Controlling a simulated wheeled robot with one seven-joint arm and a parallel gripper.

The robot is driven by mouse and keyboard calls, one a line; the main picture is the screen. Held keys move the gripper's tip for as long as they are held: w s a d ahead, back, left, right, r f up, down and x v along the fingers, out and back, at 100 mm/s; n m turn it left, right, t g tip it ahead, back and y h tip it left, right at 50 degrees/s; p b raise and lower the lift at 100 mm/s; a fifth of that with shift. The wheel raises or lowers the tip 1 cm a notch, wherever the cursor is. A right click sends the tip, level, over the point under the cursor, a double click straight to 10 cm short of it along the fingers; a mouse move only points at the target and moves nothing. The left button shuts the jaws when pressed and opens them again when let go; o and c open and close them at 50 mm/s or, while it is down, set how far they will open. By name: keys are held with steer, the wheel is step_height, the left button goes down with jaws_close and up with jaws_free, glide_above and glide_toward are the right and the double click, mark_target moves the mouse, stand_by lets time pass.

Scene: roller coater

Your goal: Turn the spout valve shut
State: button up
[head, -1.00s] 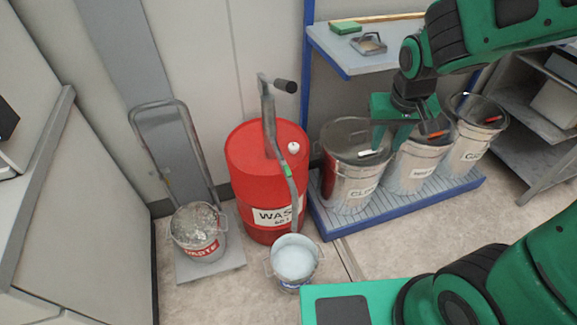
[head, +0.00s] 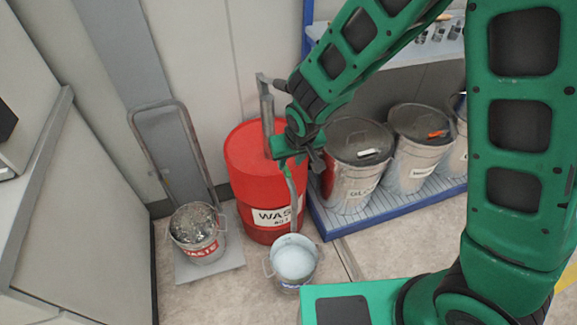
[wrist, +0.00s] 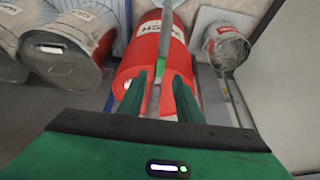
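The spout valve is a small green handle (head: 289,171) on the grey spout pipe (head: 293,192) that runs down from the top of the red waste drum (head: 258,185). In the wrist view the green valve handle (wrist: 160,66) shows between and just beyond my fingertips. My gripper (head: 291,159) is over the drum's right side, close to the valve, and hides part of it in the head view. In the wrist view my gripper (wrist: 160,78) has its two green fingers apart, with a gap between them. Whether a finger touches the handle, I cannot tell.
A bucket of pale liquid (head: 293,264) stands below the spout's end. A waste bucket (head: 198,238) sits on a hand truck (head: 178,123) at left. A pump handle (head: 268,105) rises from the drum. Lidded metal bins (head: 352,170) stand at right on a blue-edged platform (head: 345,225).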

mark_target(287, 169)
steer(key=shift+x, duration=2.55)
steer(key=shift+w, duration=0.1)
jaws_close()
